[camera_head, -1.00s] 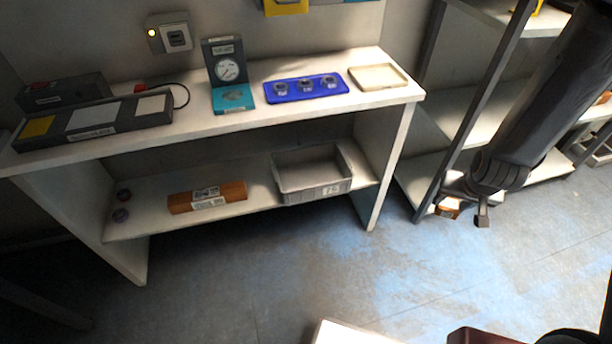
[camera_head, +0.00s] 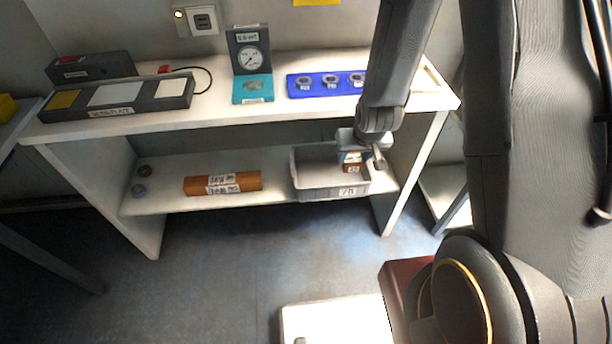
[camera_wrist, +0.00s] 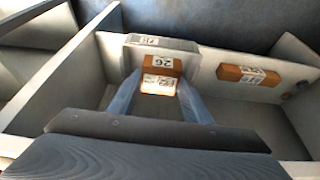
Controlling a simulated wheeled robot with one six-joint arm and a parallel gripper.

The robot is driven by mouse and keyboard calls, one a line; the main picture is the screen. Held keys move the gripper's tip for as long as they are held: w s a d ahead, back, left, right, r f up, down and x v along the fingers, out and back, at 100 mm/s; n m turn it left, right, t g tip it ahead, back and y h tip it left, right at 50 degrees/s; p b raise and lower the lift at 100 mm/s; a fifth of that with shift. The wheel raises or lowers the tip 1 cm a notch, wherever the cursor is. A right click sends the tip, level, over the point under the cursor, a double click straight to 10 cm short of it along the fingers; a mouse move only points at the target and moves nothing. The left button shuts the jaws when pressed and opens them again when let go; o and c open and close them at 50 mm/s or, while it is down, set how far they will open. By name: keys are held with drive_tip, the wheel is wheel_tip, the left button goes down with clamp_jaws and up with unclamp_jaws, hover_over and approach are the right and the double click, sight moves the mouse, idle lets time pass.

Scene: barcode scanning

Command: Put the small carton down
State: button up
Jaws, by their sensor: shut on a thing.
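The small carton (camera_head: 353,167), orange-brown with white labels, is between the fingers of my gripper (camera_head: 364,156). My gripper is shut on it at the right part of the grey bin (camera_head: 331,193) on the lower shelf. In the wrist view, the carton (camera_wrist: 163,65) shows between the two fingers of my gripper (camera_wrist: 160,82), with the grey bin (camera_wrist: 205,62) around it. I cannot tell whether the carton touches the bin floor.
A long orange-brown block (camera_head: 222,184) with labels lies left of the bin on the lower shelf (camera_head: 275,195). The worktop above holds a dial gauge (camera_head: 250,58), a blue tray (camera_head: 320,84) and a grey plate (camera_head: 115,100). Bare shelf lies between block and bin.

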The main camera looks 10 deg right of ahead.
drive_tip(key=w+r+b+x, duration=0.1)
drive_tip(key=w+b+x, duration=0.2)
drive_tip(key=b+x, duration=1.3)
drive_tip(key=w+r+b+x, duration=0.1)
drive_tip(key=w+b+x, duration=0.2)
drive_tip(key=b+x, duration=1.2)
drive_tip(key=b, duration=0.8)
approach(333, 183)
drive_tip(key=shift+a+f+b, duration=0.25)
drive_tip(key=shift+f+b, duration=0.85)
drive_tip(key=shift+b, duration=0.15)
drive_tip(key=shift+a+f+b, duration=0.25)
drive_tip(key=shift+f+b, duration=0.85)
drive_tip(key=shift+b, duration=0.15)
drive_tip(key=shift+f, duration=0.2)
drive_tip(key=o, duration=1.2)
drive_tip(key=shift+s, duration=0.1)
drive_tip(key=shift+c, duration=0.2)
drive_tip(key=shift+r, duration=0.2)
